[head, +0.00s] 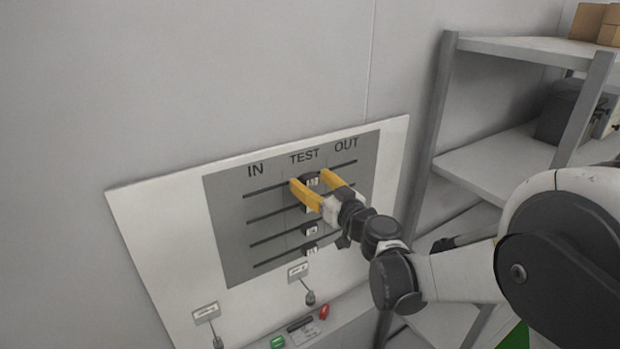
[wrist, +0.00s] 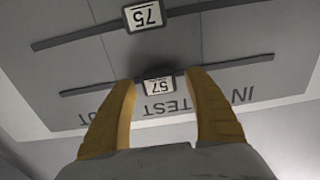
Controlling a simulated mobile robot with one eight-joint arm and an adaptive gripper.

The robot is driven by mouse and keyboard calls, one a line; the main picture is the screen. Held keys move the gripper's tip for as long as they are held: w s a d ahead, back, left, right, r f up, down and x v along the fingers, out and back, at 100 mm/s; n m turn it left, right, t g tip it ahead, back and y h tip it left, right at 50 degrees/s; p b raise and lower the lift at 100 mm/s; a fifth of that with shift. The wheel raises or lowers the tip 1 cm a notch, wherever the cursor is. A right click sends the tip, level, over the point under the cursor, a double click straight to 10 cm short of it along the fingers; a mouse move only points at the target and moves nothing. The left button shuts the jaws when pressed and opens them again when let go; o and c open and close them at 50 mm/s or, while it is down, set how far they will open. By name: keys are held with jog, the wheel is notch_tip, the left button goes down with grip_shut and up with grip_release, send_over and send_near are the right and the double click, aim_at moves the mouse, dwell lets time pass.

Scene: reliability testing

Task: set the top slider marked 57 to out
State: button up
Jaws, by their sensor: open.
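The top slider marked 57 (wrist: 159,85) is a small dark-framed knob with a white label. It sits at the middle of its slot, under the word TEST, and also shows in the head view (head: 312,181). My gripper (head: 322,177) has yellow fingers, one on each side of this slider. In the wrist view the open fingers (wrist: 163,84) flank the label, with a gap visible between each finger and the knob. The wrist view is upside down, with OUT at left and IN at right. Contact cannot be told.
The slider marked 75 (wrist: 145,15) is on the neighbouring slot. Lower sliders (head: 311,230) sit mid-slot on the grey panel (head: 228,212). Below are toggle switches (head: 310,297), a green button (head: 278,342) and a red one (head: 324,312). A shelf rack (head: 490,175) stands at right.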

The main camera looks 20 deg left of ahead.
aim_at(347, 162)
jog(key=shift+w+a, duration=0.3)
grip_shut()
jog(key=w+d+b, duration=0.1)
jog(key=w+d, duration=0.3)
jog(key=w+d+b, duration=0.2)
jog(key=w+d, duration=0.2)
jog(key=w, duration=0.1)
jog(key=shift+w, duration=0.15)
jog(key=shift+w+d+r, duration=0.1)
jog(key=shift+w+d, duration=0.25)
